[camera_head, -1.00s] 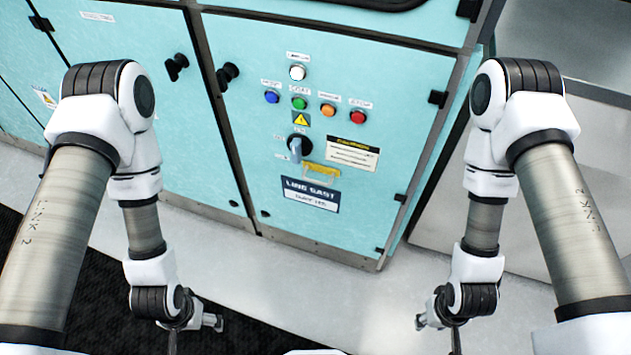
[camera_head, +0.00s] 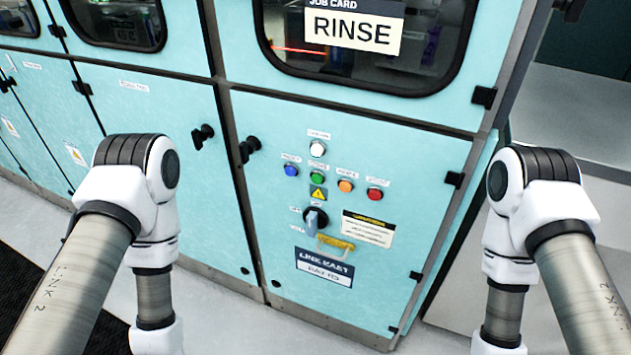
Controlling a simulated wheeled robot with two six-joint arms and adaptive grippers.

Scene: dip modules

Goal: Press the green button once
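The green button (camera_head: 317,178) is on the teal cabinet door (camera_head: 400,140), in a row between a blue button (camera_head: 291,170) and an orange button (camera_head: 345,185). A red button (camera_head: 375,194) is at the right end of the row. A white button or lamp (camera_head: 317,149) sits above the green one. Both my arms hang down at the sides of the picture, apart from the panel. Both my grippers are below the picture edge and out of view.
Under the buttons are a yellow warning triangle (camera_head: 318,193), a rotary switch (camera_head: 315,219) and a yellow padlock-like piece (camera_head: 336,242). Black door knobs (camera_head: 249,148) stick out to the left. A window above holds a "RINSE" card (camera_head: 352,27). The floor before the cabinet is clear.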

